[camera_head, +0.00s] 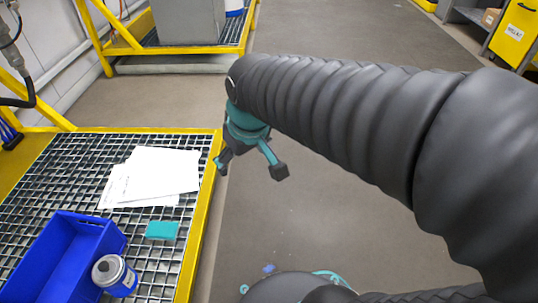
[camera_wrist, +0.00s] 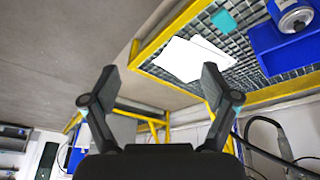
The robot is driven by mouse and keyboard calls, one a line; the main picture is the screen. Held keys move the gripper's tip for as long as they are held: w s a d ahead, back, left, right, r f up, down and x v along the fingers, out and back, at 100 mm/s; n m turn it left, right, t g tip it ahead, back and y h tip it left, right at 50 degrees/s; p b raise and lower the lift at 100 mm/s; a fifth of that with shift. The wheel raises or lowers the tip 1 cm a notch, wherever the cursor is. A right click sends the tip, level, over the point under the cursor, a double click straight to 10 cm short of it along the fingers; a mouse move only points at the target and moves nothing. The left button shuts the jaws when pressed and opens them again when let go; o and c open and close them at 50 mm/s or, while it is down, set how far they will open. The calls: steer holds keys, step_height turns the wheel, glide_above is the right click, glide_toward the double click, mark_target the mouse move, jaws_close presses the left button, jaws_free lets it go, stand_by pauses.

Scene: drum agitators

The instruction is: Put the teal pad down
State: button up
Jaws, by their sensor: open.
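The teal pad (camera_head: 162,230) lies on the metal grating (camera_head: 60,160) near the yellow edge, between the white papers and the blue-and-silver can. It also shows near the top of the wrist view (camera_wrist: 224,21), resting on the grating. My gripper (camera_head: 249,169) is open and empty. It hangs beyond the grating's right edge over the floor, to the upper right of the pad and apart from it. In the wrist view its two fingers (camera_wrist: 158,82) are spread wide with nothing between them.
White papers (camera_head: 153,175) lie behind the pad. A blue bin (camera_head: 62,255) and a can (camera_head: 115,276) stand in front and to its left. A yellow rail (camera_head: 203,225) edges the grating. Floor to the right is mostly clear.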

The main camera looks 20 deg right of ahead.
steer(key=s+d+r+m+t, duration=0.1)
steer(key=s+d+m, duration=0.2)
steer(key=s, duration=0.6)
steer(key=shift+d+m+t+h, duration=0.3)
steer(key=shift+d+m, duration=0.1)
steer(key=shift+d, duration=0.5)
steer(key=shift+r, duration=0.1)
step_height(320, 180, up, 6)
steer(key=p, duration=0.6)
steer(key=shift+s, duration=0.1)
